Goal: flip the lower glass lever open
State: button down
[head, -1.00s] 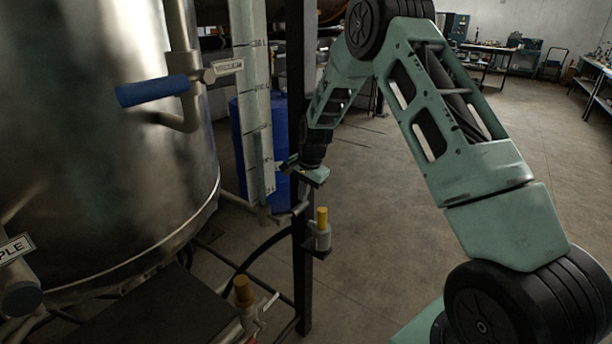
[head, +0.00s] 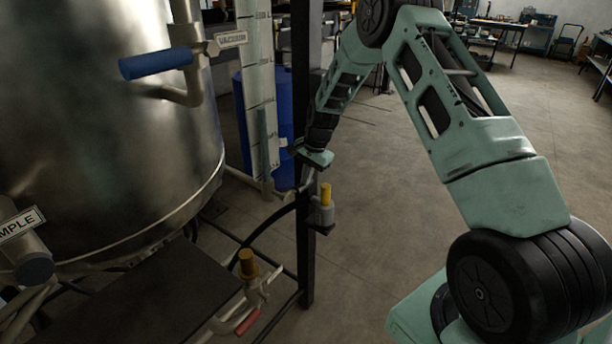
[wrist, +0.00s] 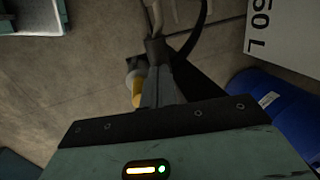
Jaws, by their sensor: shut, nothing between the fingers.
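The sight glass (head: 258,100), a tall pale column with graduation marks, stands beside the steel vessel in the head view. My gripper (head: 306,182) is just right of its lower end, pointing down beside the dark post. In the wrist view the closed fingers (wrist: 156,48) show end-on, with nothing held between them. A grey pipe fitting (wrist: 160,12) lies just beyond the fingertips; I cannot tell whether they touch. The lower glass lever is not clearly distinguishable; my gripper may hide it.
A yellow-capped valve (head: 326,207) sits on the post (head: 305,255) just below my gripper, and close to the fingers in the wrist view (wrist: 137,88). A blue drum (head: 284,120) stands behind. The steel vessel (head: 100,140) fills the left. Open floor (head: 410,220) lies to the right.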

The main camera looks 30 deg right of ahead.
jog(key=shift+d+f+y, duration=0.15)
jog(key=shift+f+y, duration=0.15)
jog(key=shift+f, duration=0.15)
jog(key=shift+w+d+f+b, duration=0.15)
jog(key=shift+f+b, duration=1)
jog(key=shift+f, duration=0.65)
jog(key=s+a+f+g+y+b, duration=0.1)
jog(key=s+a+f+y+b, duration=0.1)
jog(key=f, duration=0.5)
jog(key=shift+a+f+y+b, duration=0.45)
jog(key=shift+a+b, duration=0.7)
jog(key=shift+a, duration=0.35)
jog(key=shift+r, duration=0.2)
jog(key=b, duration=0.1)
send_near(308, 186)
jog(key=shift+s+a+f, duration=0.75)
